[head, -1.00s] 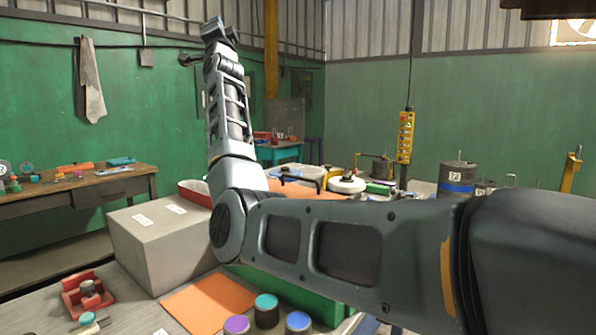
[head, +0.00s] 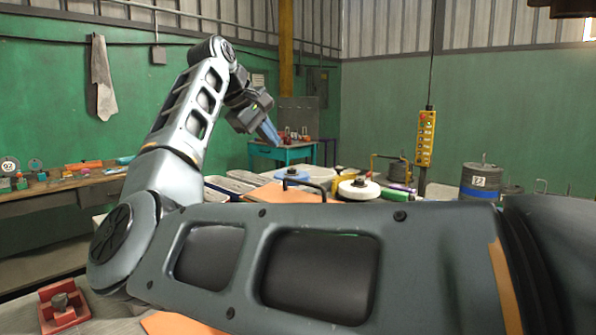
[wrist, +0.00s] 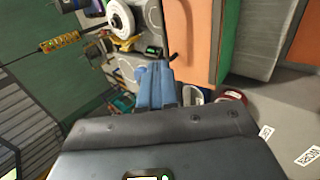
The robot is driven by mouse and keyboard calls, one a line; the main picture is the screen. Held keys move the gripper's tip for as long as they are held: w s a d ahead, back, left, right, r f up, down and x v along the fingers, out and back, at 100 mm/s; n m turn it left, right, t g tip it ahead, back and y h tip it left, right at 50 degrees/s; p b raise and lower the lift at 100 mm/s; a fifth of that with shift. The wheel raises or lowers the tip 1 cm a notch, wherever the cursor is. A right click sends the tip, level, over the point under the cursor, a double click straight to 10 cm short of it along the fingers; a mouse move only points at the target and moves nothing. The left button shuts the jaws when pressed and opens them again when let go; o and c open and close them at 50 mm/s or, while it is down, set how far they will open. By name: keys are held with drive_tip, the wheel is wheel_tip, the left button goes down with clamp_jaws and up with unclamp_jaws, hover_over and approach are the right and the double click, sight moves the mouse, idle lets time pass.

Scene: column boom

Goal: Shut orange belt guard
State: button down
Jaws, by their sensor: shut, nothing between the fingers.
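The orange belt guard (head: 262,193) shows in the head view as a flat orange panel behind my forearm, with a dark handle (head: 308,184) standing on it. Its lower part is hidden by my arm, and I cannot tell how far open it is. In the wrist view an orange panel (wrist: 190,40) lies beyond the fingers, to their upper right. My gripper (head: 270,132) is above and behind the panel in the head view, its blue fingers pointing down to the right. The fingers (wrist: 157,75) are together, empty and apart from the panel.
A white round wheel (head: 359,189) stands right of the guard. A yellow control pendant (head: 425,138) hangs further right, near a drum (head: 481,184). A cluttered workbench (head: 70,182) stands at left. A red tray (head: 63,306) lies at lower left.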

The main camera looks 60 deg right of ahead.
sight(302, 182)
drive_tip(key=p+x, duration=0.1)
drive_tip(key=x, duration=0.6)
drive_tip(key=p+x, duration=0.2)
drive_tip(key=x, duration=0.5)
drive_tip(key=shift+w+a+f+p, duration=0.15)
drive_tip(key=shift+a+f+p, duration=0.1)
drive_tip(key=shift+p, duration=0.05)
drive_tip(key=f+b, duration=0.1)
drive_tip(key=b, duration=0.2)
drive_tip(key=shift+d, duration=0.2)
drive_tip(key=shift+d+f+b, duration=0.2)
drive_tip(key=shift+d+b, duration=0.15)
drive_tip(key=shift+b, duration=0.9)
